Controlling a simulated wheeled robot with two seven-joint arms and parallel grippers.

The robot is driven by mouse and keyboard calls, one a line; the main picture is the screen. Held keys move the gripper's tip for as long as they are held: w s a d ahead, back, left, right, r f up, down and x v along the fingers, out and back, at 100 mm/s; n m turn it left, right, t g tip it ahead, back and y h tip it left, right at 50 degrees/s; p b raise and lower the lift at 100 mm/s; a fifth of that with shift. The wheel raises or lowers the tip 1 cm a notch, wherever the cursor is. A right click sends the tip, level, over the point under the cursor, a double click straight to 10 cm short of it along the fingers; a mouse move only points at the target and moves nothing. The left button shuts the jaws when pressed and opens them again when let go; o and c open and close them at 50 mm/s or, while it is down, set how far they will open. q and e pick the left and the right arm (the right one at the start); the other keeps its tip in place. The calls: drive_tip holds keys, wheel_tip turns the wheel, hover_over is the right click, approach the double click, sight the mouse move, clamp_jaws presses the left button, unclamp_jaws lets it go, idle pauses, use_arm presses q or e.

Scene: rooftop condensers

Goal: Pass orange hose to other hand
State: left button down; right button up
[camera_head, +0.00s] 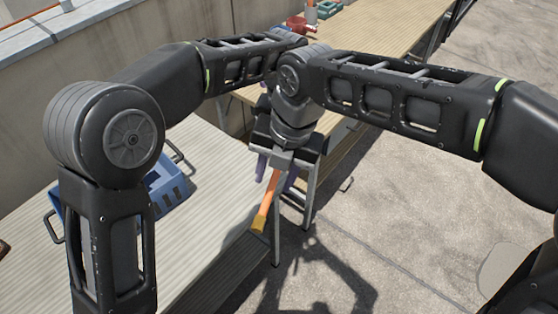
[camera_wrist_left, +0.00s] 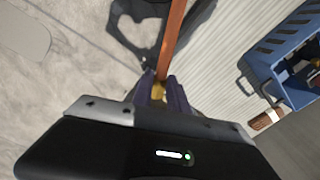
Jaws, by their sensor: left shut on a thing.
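The orange hose (camera_head: 268,195) slants down in the head view to a yellow end near the near table's right edge. In the left wrist view the hose (camera_wrist_left: 173,40) runs up out of frame. My left gripper (camera_wrist_left: 162,84) is shut on it at a yellow part, between purple fingers. In the head view the left gripper is mostly hidden behind my arms. My right gripper (camera_head: 276,183) points down, its purple fingers spread either side of the hose. I cannot tell whether it touches the hose.
A blue crate (camera_head: 172,188) with handles stands on the near ribbed table (camera_head: 215,225), behind my left arm. A far wooden table (camera_head: 385,28) carries a red thing (camera_head: 298,24) and a green thing (camera_head: 328,9). Bare concrete floor (camera_head: 420,225) lies open to the right.

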sight(268, 196)
drive_tip(key=f, duration=0.3)
drive_tip(key=a+f, duration=0.1)
drive_tip(key=f, duration=0.2)
drive_tip(key=shift+w+a+f, duration=0.1)
drive_tip(key=shift+w+f, duration=0.05)
clamp_jaws()
idle(0.3)
use_arm(q)
drive_tip(key=c, duration=1.2)
unclamp_jaws()
drive_tip(key=shift+r, duration=0.1)
